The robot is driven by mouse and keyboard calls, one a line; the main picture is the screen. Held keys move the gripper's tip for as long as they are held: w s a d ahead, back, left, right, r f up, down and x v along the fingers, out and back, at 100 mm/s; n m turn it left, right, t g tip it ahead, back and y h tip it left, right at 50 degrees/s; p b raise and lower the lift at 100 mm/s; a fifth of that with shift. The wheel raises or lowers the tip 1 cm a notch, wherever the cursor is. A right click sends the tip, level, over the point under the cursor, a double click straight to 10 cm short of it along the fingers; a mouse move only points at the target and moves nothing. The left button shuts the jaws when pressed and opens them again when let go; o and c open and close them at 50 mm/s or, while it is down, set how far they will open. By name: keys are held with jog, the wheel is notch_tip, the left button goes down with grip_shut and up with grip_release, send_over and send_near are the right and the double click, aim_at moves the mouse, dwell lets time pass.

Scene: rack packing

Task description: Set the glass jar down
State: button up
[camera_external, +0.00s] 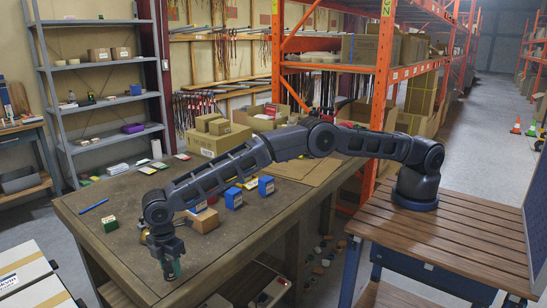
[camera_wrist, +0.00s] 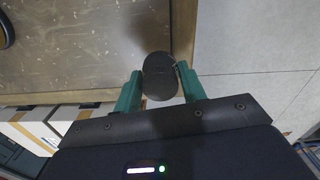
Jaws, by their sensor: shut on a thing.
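The glass jar shows in the wrist view as a dark round lid (camera_wrist: 160,74) between the two teal fingers of my gripper (camera_wrist: 161,86). My gripper is shut on it. In the external view my gripper (camera_external: 171,268) points down at the near front corner of the brown worktable (camera_external: 135,225). The jar's body is mostly hidden there by the fingers. In the wrist view the lid lies over the table's wooden edge strip (camera_wrist: 182,30), close to the corner. I cannot tell whether the jar touches the tabletop.
A green box (camera_external: 110,224) and a blue pen-like stick (camera_external: 94,206) lie left on the table. A small brown carton (camera_external: 203,221) and blue boxes (camera_external: 233,198) stand right of my gripper. Cartons (camera_external: 212,140) stand at the back. White boxes (camera_external: 30,275) are beyond the left edge.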

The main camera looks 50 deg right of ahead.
aim_at(171, 273)
jog(key=shift+f, duration=1.5)
jog(key=shift+f, duration=0.15)
jog(key=o, duration=1)
jog(key=shift+o, duration=0.2)
notch_tip(171, 273, up, 12)
jog(key=shift+r, duration=0.15)
